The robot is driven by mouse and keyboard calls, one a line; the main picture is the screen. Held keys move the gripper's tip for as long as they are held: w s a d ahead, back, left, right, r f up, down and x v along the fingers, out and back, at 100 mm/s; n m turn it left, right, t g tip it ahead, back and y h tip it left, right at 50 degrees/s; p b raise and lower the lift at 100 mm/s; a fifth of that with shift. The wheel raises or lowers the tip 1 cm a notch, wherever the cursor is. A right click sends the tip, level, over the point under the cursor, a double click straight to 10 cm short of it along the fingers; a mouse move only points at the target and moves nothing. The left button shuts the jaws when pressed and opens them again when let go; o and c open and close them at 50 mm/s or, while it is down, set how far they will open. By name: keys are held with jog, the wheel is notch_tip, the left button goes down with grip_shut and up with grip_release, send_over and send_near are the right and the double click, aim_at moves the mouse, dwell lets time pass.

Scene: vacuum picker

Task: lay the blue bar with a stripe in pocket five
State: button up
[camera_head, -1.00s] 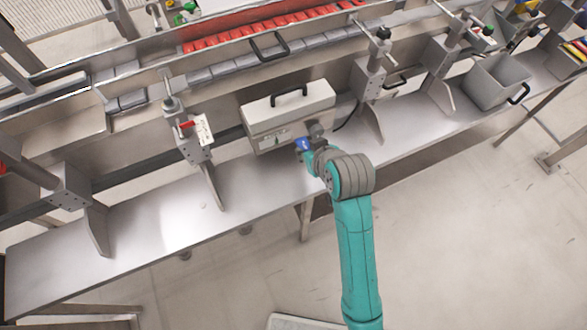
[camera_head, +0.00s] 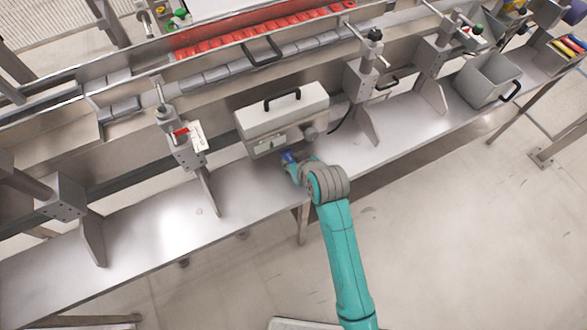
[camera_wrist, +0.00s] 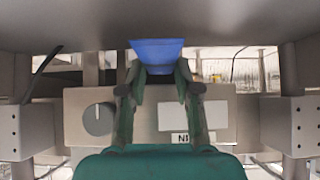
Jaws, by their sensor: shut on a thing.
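A blue piece (camera_wrist: 157,52) is held between the fingertips of my gripper (camera_wrist: 158,78) in the wrist view. Its end face looks like a trapezoid, and no stripe shows on it. In the head view my gripper (camera_head: 290,162) is low in front of the grey box on the steel shelf, with a little blue (camera_head: 287,156) showing at its tip. I cannot tell whether the piece touches the shelf. A row of red compartments (camera_head: 250,34) runs along the back. No pocket numbers are readable.
The grey box (camera_head: 283,112), with a black handle and a knob, stands just behind my gripper. Upright clamp posts (camera_head: 180,140) flank it. A grey bin (camera_head: 487,80) stands at the right; coloured pieces (camera_head: 570,47) lie beyond it. The shelf (camera_head: 130,235) is clear at the left.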

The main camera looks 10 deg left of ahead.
jog(key=shift+f, duration=2.4)
jog(key=o, duration=1.1)
jog(key=shift+f, duration=0.1)
jog(key=shift+c, duration=0.2)
jog(key=v, duration=1.2)
